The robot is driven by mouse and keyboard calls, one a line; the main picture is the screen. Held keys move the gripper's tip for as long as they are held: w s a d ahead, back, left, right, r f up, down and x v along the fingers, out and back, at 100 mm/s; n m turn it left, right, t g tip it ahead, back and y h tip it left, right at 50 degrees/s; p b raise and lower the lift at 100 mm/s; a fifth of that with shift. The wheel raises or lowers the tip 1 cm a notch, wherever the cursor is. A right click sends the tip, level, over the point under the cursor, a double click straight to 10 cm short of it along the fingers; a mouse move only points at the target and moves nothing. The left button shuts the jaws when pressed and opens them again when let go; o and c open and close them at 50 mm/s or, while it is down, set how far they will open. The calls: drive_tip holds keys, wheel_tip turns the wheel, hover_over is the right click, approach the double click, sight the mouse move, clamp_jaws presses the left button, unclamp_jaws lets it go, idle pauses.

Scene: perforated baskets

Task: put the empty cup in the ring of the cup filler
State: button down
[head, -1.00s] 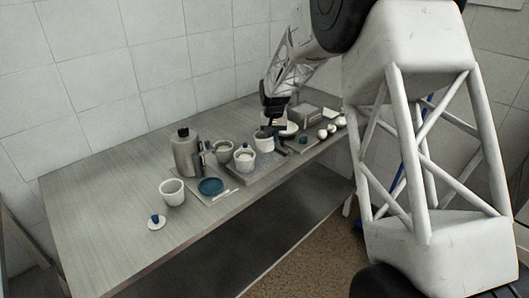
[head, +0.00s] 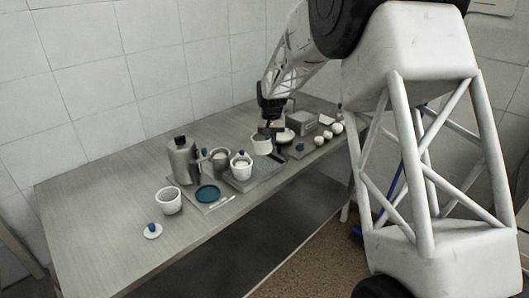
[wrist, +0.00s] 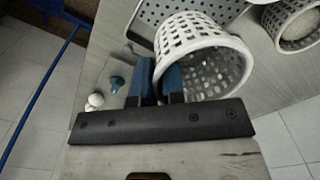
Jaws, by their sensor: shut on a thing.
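My gripper (head: 268,132) is shut on the rim of a white perforated cup (head: 261,147). In the wrist view, the fingers (wrist: 160,85) pinch one side of the cup (wrist: 200,45), which is tilted in the picture and looks empty. In the head view, the cup is close above the far right end of the grey tray; I cannot tell whether it touches. A dark grey canister (head: 182,162) stands left of the tray, with a small upright part beside it. I cannot make out clearly which part is the cup filler's ring.
A cup with a blue knob (head: 241,165) stands on the grey tray (head: 262,178), beside a greyish cup (head: 220,158). A grey box (head: 304,122) and white balls (head: 328,134) are right. The table's left is clear.

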drive_tip(key=d+r, duration=0.6)
drive_tip(key=d, duration=0.5)
drive_tip(key=s+a+f, duration=0.1)
drive_tip(key=s+a, duration=0.4)
drive_tip(key=a, duration=0.5)
drive_tip(key=s+a+f, duration=0.2)
drive_tip(key=s+a, duration=0.3)
drive_tip(key=a, duration=0.5)
drive_tip(key=s+a+f+y, duration=0.1)
drive_tip(key=s+a, duration=0.4)
drive_tip(key=a, duration=0.5)
drive_tip(key=shift+s+f, duration=0.25)
drive_tip(key=shift+f, duration=0.1)
drive_tip(key=shift+f, duration=0.15)
drive_tip(key=shift+f, duration=4.2)
drive_tip(key=shift+f, duration=0.6)
drive_tip(key=c, duration=1.1)
unclamp_jaws()
